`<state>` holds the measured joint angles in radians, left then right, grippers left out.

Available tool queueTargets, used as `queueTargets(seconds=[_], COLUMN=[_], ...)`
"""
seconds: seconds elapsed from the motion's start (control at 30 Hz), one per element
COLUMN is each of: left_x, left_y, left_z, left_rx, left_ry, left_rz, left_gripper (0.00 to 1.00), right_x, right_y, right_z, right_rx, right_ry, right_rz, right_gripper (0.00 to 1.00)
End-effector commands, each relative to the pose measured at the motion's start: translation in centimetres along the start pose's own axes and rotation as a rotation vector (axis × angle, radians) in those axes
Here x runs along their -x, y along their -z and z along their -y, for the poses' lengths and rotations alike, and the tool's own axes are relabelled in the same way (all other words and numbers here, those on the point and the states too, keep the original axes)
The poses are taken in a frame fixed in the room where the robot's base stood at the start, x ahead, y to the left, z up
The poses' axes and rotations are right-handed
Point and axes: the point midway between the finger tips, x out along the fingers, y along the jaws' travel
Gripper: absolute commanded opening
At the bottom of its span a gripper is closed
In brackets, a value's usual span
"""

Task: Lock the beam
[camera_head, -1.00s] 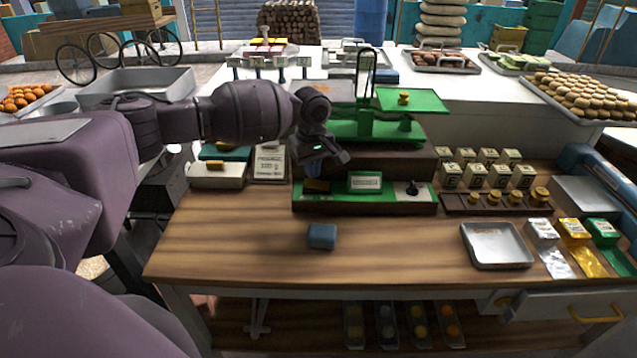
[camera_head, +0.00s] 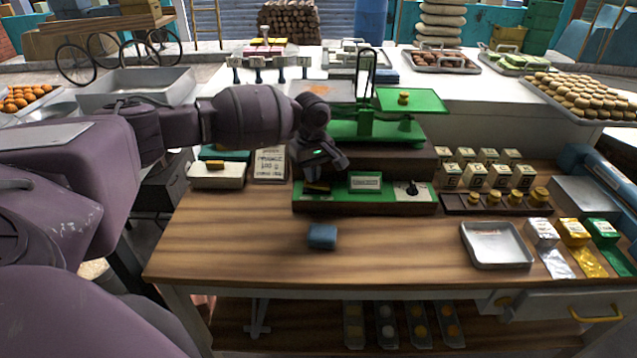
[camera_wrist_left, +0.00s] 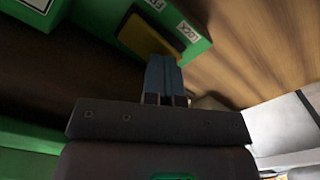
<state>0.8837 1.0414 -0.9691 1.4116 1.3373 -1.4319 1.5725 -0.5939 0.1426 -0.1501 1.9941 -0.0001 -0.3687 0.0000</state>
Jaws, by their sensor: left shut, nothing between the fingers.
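The green balance scale has a right pan (camera_head: 425,100), a post and a front panel (camera_head: 370,208) with a small display and a black dial. A brass lever (camera_head: 316,188) sits at the panel's left end. The left wrist view shows this brass lever (camera_wrist_left: 140,36) between a FREE label (camera_wrist_left: 155,4) and a LOCK label (camera_wrist_left: 188,32). My left gripper (camera_head: 316,180) is shut and empty, low over the panel's left end. In the left wrist view its blue fingertips (camera_wrist_left: 160,60) are at the lever's LOCK-side end; I cannot tell whether they touch.
A blue block (camera_head: 322,236) lies on the wooden table in front of the panel. A metal tray (camera_head: 497,246), brass weights (camera_head: 495,198) and small boxes (camera_head: 475,175) are to the right. A white box (camera_head: 217,178) and a card (camera_head: 269,164) stand left of the scale.

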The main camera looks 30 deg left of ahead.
Motion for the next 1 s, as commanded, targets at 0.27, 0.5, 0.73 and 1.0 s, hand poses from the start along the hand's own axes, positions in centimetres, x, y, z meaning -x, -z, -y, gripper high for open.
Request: queueTargets(seconds=[0.27,0.5,0.73,1.0], left_x=[-0.4,-0.7,-1.0,-1.3], left_y=[0.0,0.0,0.0,0.0], left_z=[0.0,0.0,0.0,0.0], left_rx=[0.000,0.000,0.000,0.000], left_ry=[0.000,0.000,0.001,0.001], left_rz=[0.000,0.000,0.001,0.001], left_gripper=[0.00,0.00,0.00,0.00], right_x=[0.4,0.4,0.2,-0.1], right_y=[-0.9,-1.2,-0.8,0.0], right_z=[-0.1,-0.1,0.0,0.0], right_rx=[-0.002,-0.002,-0.001,0.001], right_ry=[-0.002,-0.003,-0.001,0.000], right_rz=[0.019,0.024,0.016,-0.001], right_gripper=[0.43,0.43,0.43,0.43])
